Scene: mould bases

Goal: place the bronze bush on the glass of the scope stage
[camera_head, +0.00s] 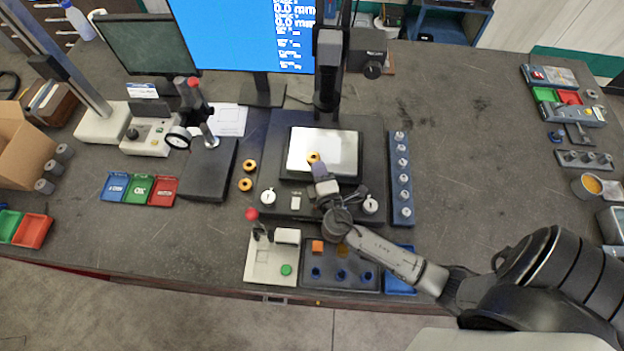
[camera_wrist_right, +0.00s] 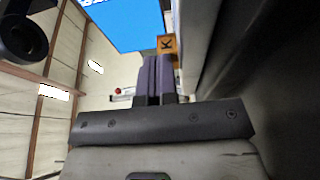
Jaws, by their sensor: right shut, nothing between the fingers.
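A bronze bush (camera_head: 313,157) with a dark centre sits on the bright white glass (camera_head: 337,150) of the scope stage (camera_head: 280,134), left of the glass's middle. My right gripper (camera_head: 318,171) reaches over the stage's front edge, its fingertips close beside the bush. In the right wrist view its fingers (camera_wrist_right: 155,78) are shut together with nothing between them. My left gripper is not in view.
Two more bronze rings (camera_head: 250,166) (camera_head: 246,184) lie left of the stage. A blue rack (camera_head: 402,215) of pins stands right of it. The scope column (camera_head: 328,75) rises behind the glass. A dark fixture (camera_head: 340,255) with an orange block lies in front.

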